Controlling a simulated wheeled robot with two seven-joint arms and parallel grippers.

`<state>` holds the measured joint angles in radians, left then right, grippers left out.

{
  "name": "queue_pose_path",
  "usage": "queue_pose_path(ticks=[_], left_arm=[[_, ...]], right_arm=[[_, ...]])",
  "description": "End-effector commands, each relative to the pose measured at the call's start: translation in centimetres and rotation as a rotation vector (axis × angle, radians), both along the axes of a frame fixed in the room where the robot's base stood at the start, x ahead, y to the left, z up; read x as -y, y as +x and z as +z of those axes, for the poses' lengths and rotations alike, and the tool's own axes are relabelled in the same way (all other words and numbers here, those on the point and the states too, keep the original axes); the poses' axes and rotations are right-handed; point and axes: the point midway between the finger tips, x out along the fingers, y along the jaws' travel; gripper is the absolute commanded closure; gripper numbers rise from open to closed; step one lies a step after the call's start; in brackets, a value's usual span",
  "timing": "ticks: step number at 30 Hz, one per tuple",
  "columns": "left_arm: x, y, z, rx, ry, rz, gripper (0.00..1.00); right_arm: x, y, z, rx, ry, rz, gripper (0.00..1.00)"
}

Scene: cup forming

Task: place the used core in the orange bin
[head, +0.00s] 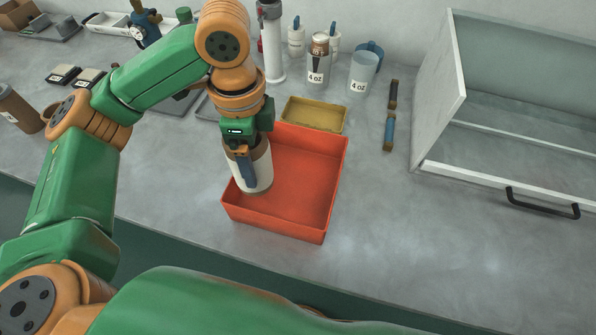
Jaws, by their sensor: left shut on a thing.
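The orange bin (308,178) is an open, shallow, red-orange box on the grey counter in the middle of the head view. My left gripper (246,172) points down over the bin's left side, shut on the used core (262,166). The core is a pale cylinder with a brown upper part, held roughly upright. It overlaps the bin's left wall in the picture, and I cannot tell whether its base touches the bin floor. My right gripper is not in view; a green arm link crosses the bottom of the picture.
A yellow tray (314,115) lies just behind the bin. Labelled 4 oz cups (363,72) and a white column (272,45) stand farther back. Two slim tools (389,132) lie to the right, before a grey open-fronted cabinet (520,100).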

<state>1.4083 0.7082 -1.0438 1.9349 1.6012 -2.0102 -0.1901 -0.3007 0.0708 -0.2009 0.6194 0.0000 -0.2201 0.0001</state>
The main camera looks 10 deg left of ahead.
Motion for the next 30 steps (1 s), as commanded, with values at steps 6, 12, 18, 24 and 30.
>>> queue_pose_path(ticks=[6, 12, 18, 24, 30], left_arm=[[3.3, 4.0, -4.6, -0.005, 0.0, -0.002, 0.78], [4.5, 5.6, -7.1, -0.003, 0.001, -0.003, 0.78], [4.4, 5.6, -9.9, 0.001, 0.001, -0.004, 0.78], [4.4, 5.6, -9.9, 0.001, 0.0, -0.004, 0.78], [4.4, 5.5, -10.2, 0.0, 0.0, -0.004, 0.0]], right_arm=[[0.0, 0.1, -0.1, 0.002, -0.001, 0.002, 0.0], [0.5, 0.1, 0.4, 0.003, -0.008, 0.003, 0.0], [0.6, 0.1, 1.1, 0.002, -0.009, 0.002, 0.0], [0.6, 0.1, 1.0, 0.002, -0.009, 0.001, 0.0], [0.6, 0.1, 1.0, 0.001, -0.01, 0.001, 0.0]])
